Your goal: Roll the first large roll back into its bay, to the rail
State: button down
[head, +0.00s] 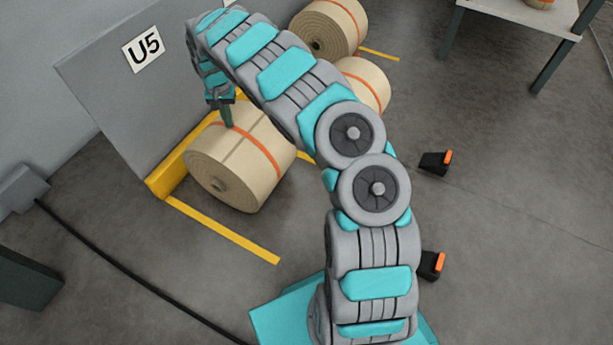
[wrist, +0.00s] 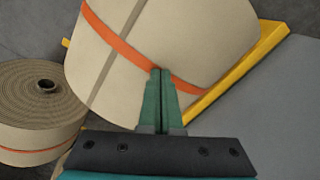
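A large tan kraft roll (head: 265,140) with an orange strap lies on its side on the floor beside the yellow rail (head: 172,172), below the U5 panel. In the wrist view the roll (wrist: 175,45) fills the upper middle, and the rail (wrist: 240,72) runs along its right side. The roll looks close against the rail; I cannot tell if they touch. My gripper (head: 227,123) points down at the roll's upper side. In the wrist view my gripper's fingers (wrist: 160,72) are together, with nothing between them, and their tips are at the strap.
Two more rolls lie behind, a far one (head: 328,28) and a nearer one (head: 370,82) partly hidden by my arm. A yellow floor line (head: 225,231) runs in front of the roll. Two black-and-orange wedges (head: 435,162) (head: 431,265) sit right. A dark cable (head: 110,265) crosses the left floor.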

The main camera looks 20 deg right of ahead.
aim_at(218, 124)
jog(key=shift+w+a+f+b, duration=0.2)
jog(key=shift+w+a+b, duration=0.15)
jog(key=shift+w+a, duration=0.45)
jog(key=shift+w+a+f+b, duration=0.15)
jog(key=shift+w+a+b, duration=0.15)
jog(key=shift+w+a, duration=0.5)
jog(key=shift+w+d, duration=0.15)
jog(key=shift+w, duration=0.1)
jog(key=shift+w+a+r, duration=0.1)
jog(key=shift+w+a, duration=0.6)
jog(key=shift+w, duration=0.25)
jog(key=shift+w+a+r, duration=0.1)
jog(key=shift+w+a, duration=0.6)
jog(key=shift+w, duration=0.25)
jog(key=shift+w+f+p, duration=0.15)
jog(key=shift+w+p, duration=0.05)
jog(key=shift+p, duration=0.15)
jog(key=shift+w+a+r+p, duration=0.3)
jog(key=shift+a+p, duration=0.1)
jog(key=shift+p, duration=0.25)
jog(key=shift+w+a+p, duration=0.25)
jog(key=shift+w+p, duration=0.2)
jog(key=shift+p, duration=0.45)
jog(key=shift+a+f, duration=0.1)
jog(key=shift+w+f+p, duration=0.2)
jog(key=shift+f+p, duration=0.05)
jog(key=shift+p, duration=0.5)
